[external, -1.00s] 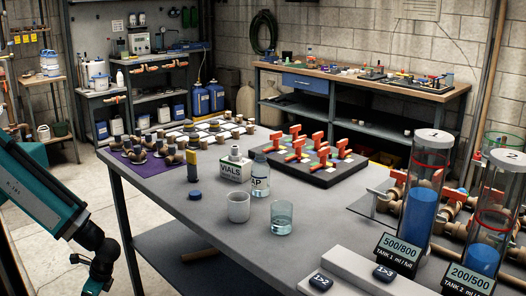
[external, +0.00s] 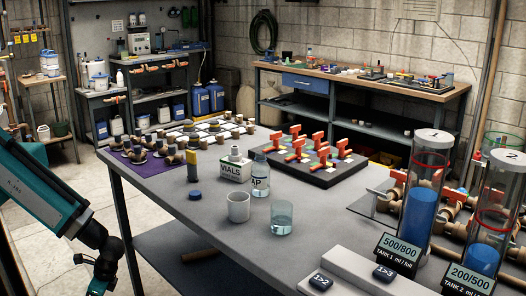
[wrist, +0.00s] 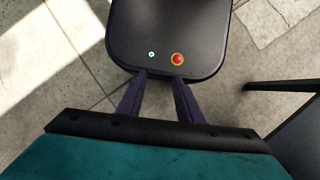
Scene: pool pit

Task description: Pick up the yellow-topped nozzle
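The yellow-topped nozzle (external: 193,164) stands upright on the grey workbench (external: 160,205) in the external view. In the external view my arm is at the lower left, off the bench and well away from the nozzle. The nozzle is not in the wrist view.
A blue cap (external: 195,195), a vials box (external: 235,169), a bottle (external: 260,178) and two cups (external: 238,207) stand near the nozzle. Brown fittings crowd the mat behind it. The bench's left front area is bare.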

